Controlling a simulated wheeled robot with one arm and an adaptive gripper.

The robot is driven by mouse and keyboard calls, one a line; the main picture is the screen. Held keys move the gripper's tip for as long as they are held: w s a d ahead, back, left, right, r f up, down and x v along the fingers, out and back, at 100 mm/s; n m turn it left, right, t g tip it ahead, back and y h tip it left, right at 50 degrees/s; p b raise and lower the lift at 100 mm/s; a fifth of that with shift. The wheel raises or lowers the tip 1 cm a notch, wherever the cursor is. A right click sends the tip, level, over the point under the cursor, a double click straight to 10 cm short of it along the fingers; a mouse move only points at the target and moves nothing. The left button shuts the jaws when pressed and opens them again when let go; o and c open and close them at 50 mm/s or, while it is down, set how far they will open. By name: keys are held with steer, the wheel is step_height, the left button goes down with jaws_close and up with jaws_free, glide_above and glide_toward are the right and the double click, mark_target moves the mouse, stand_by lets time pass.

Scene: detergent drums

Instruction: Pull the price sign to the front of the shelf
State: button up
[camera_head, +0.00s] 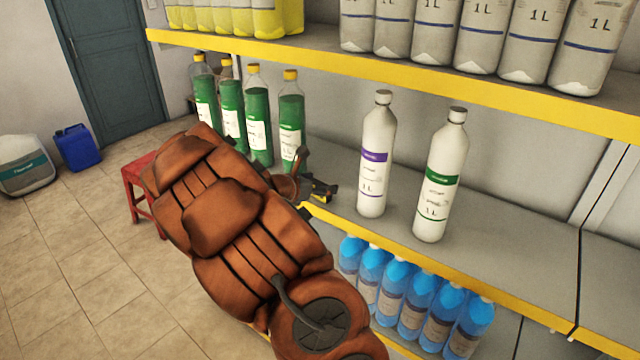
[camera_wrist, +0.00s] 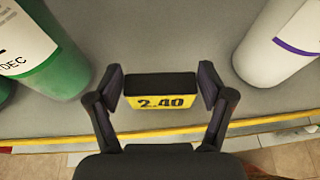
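The price sign (camera_wrist: 161,92) is a small black block with a yellow face reading 2.40. In the wrist view it stands on the grey shelf (camera_wrist: 165,40), a little behind the yellow front edge. My gripper (camera_wrist: 163,88) is open, with one finger on each side of the sign. A small gap shows at the left finger and at the right finger. In the head view my gripper (camera_head: 312,188) is at the middle shelf, mostly behind my orange arm, and the sign cannot be made out clearly there.
Green bottles (camera_head: 258,115) stand left of my gripper, and a white purple-label bottle (camera_head: 376,155) stands close on the right. A white green-label bottle (camera_head: 440,180) is further right. An upper shelf (camera_head: 400,80) overhangs. Blue bottles (camera_head: 420,300) stand below. A red stool (camera_head: 140,185) is left.

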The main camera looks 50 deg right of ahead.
steer(key=shift+o, duration=1.3)
steer(key=shift+a, duration=0.1)
steer(key=v, duration=1.2)
steer(key=s+a+f+m+y, duration=0.1)
steer(key=s+a+m+y, duration=0.5)
steer(key=s+a, duration=0.6)
steer(key=s+a+f+m+g+y, duration=0.1)
steer(key=s+a+m+y, duration=0.6)
steer(key=a, duration=1.3)
steer(key=s+f+m, duration=0.1)
steer(key=s+m, duration=0.3)
steer(key=s, duration=0.2)
steer(key=shift+m+y, duration=0.3)
